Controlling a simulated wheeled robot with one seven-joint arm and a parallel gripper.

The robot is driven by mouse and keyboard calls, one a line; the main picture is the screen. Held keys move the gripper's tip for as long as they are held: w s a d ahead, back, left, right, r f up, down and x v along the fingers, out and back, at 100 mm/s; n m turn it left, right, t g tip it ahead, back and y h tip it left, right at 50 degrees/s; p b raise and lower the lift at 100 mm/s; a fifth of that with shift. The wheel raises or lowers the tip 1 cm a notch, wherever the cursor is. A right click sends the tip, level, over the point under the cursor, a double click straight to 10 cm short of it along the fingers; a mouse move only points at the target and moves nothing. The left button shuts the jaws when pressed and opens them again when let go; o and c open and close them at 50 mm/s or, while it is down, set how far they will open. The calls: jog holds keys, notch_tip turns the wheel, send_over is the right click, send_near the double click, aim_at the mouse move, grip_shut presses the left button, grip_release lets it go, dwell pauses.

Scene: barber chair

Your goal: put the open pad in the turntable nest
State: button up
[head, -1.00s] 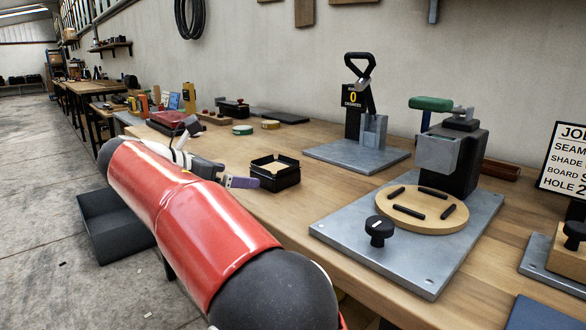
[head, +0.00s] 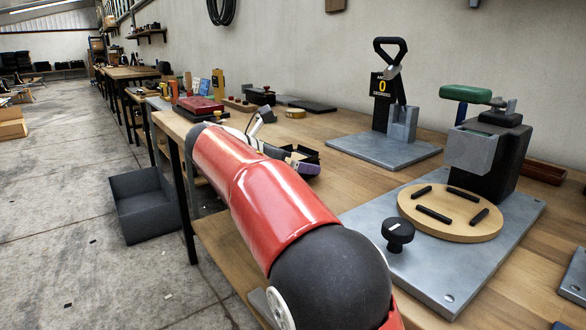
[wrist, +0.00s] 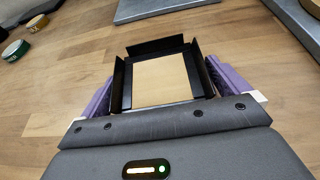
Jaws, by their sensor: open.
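A black open-topped tray (wrist: 120,82) stands on the bench, with a tan square pad (wrist: 162,80) lying inside it. My gripper (wrist: 166,92) is open, with its purple fingers on the left and right sides of the tray; I cannot tell whether they touch it. In the head view my gripper (head: 297,163) is low over the bench and partly hides the tray (head: 312,156). The turntable (head: 450,227) is a round wooden disc on a grey metal plate. Several black bars on it frame an empty nest (head: 450,203).
A black knob (head: 398,234) stands on the plate in front of the turntable. A dark block with a green handle (head: 466,94) rises behind it. A grey stand with a zero display (head: 383,85) is farther back. Bare bench lies between tray and turntable.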

jog(key=shift+w+d+f, duration=0.1)
jog(key=shift+w+d, duration=0.05)
jog(key=shift+d, duration=0.05)
jog(key=c, duration=1.1)
